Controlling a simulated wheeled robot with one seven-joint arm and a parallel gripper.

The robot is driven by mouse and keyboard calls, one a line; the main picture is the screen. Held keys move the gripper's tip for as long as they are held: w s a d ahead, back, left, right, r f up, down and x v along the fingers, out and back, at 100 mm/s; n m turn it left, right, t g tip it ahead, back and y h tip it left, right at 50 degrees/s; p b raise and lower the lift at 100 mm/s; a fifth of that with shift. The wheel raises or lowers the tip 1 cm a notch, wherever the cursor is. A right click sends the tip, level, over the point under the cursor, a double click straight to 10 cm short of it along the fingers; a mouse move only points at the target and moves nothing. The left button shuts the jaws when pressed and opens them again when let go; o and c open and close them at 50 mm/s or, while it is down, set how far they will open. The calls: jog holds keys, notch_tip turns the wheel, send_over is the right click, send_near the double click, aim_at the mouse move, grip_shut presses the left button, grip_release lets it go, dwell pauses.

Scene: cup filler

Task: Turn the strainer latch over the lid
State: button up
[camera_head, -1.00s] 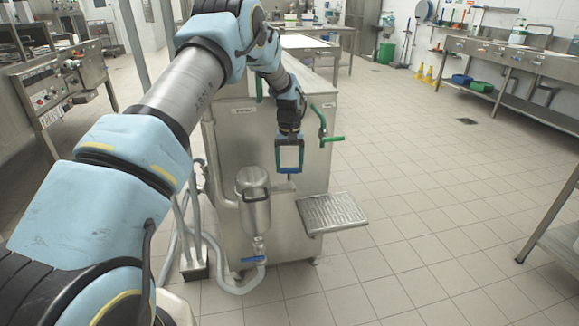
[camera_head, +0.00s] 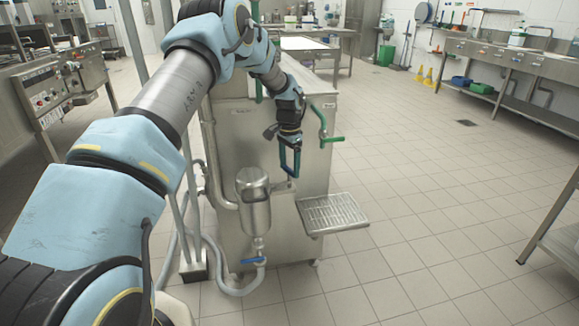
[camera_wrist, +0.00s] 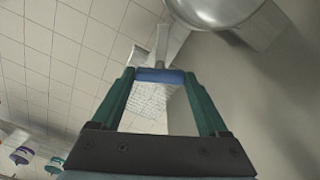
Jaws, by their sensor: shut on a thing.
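The strainer is a steel canister (camera_head: 254,215) with a rounded lid (camera_head: 253,178), fixed to the front of the steel cabinet. Its rounded steel body (camera_wrist: 212,8) shows at the top of the wrist view. My gripper (camera_head: 291,174) is just right of and above the strainer, pointing down. Its green fingers are shut on the blue grip of the latch (camera_wrist: 160,76), which spans between their tips. A grey latch bar (camera_wrist: 162,42) extends beyond the grip. In the head view, a short steel arm (camera_head: 281,188) lies between strainer and fingertips; its exact joint is unclear.
A perforated drip tray (camera_head: 333,213) juts out below right of my gripper. A blue-handled valve (camera_head: 253,261) and hose hang below the strainer. The tiled floor on the right is free.

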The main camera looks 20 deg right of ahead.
aim_at(289, 168)
jog(key=m, duration=0.4)
jog(key=shift+m, duration=0.3)
dwell(0.5)
jog(key=o, duration=1.2)
jog(key=shift+o, duration=0.2)
notch_tip(289, 168, up, 11)
jog(key=b, duration=0.1)
